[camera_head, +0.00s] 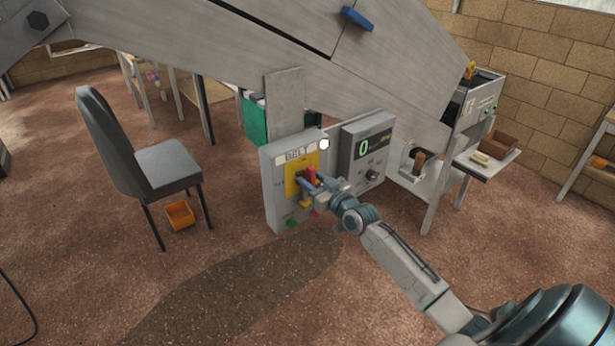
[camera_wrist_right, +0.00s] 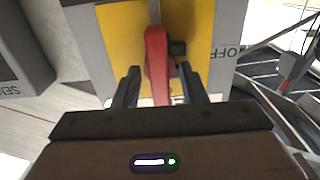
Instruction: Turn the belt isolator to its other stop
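The belt isolator is a grey box (camera_head: 278,205) marked BELT with a yellow plate (camera_head: 291,183) and a red handle (camera_head: 311,174), partly hidden by my right gripper in the head view. My right gripper (camera_head: 309,190) is at the front of this box. In the right wrist view the red handle (camera_wrist_right: 157,62) runs up and down the picture over the yellow plate (camera_wrist_right: 123,38). The open fingers of my right gripper (camera_wrist_right: 160,82) stand either side of it, with gaps showing. An OFF label (camera_wrist_right: 226,52) lies to the right there. My left gripper is not in view.
A second grey box (camera_head: 350,172) with a lit display stands just right of the isolator. A large grey sloping beam (camera_head: 300,65) passes above. A chair (camera_head: 165,163) and an orange bin (camera_head: 180,215) stand left. The floor in front is clear.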

